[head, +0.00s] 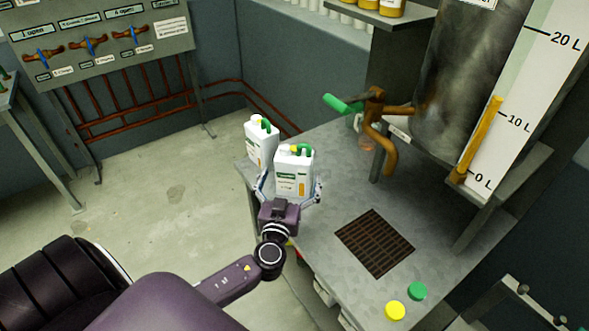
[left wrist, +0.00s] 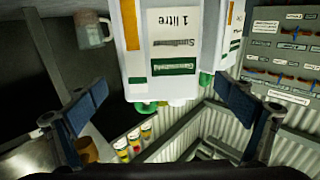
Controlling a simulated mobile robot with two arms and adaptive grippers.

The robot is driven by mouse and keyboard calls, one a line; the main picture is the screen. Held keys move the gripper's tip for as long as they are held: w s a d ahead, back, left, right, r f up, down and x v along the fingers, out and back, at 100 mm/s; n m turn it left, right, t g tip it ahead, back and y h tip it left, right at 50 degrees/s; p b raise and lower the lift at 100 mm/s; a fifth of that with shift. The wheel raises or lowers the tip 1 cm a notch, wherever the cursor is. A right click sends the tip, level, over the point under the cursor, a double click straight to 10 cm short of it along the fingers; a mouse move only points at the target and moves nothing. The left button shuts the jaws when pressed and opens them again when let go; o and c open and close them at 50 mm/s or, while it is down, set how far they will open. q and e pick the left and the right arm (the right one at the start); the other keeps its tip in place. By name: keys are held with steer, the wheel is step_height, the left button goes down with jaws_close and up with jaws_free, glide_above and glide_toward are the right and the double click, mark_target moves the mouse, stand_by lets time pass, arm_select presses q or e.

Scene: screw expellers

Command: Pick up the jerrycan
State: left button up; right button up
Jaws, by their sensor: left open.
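A white jerrycan (head: 294,172) with a green-and-orange label and a green and yellow top stands upright on the grey metal bench (head: 330,215). A second similar white jerrycan (head: 260,142) stands just behind it to the left, near the bench's edge. My left gripper (head: 290,190) is open, with its fingers to either side of the front jerrycan's lower part. In the left wrist view this jerrycan (left wrist: 175,50) appears upside down, reading "1 litre", beyond and between the open fingers (left wrist: 162,95). Contact cannot be made out. My right gripper is not in view.
A dark grate (head: 375,242), a green button (head: 417,291) and a yellow button (head: 395,311) are on the bench. A brown tap with a green handle (head: 343,104) and a large tank (head: 470,70) stand at the right. A valve panel (head: 95,40) is at the back left.

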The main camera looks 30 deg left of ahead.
arm_select(q)
steer(key=shift+r+p+x, duration=0.25)
steer(key=shift+p+x, duration=0.4)
steer(key=shift+x, duration=1.55)
steer(key=shift+w+a+f+p, duration=0.2)
steer(key=shift+w+p, duration=0.1)
steer(key=shift+p, duration=0.05)
steer(key=c, duration=1.9)
steer(key=shift+w+r, duration=0.1)
steer(key=shift+r, duration=0.05)
steer(key=shift+c, duration=0.9)
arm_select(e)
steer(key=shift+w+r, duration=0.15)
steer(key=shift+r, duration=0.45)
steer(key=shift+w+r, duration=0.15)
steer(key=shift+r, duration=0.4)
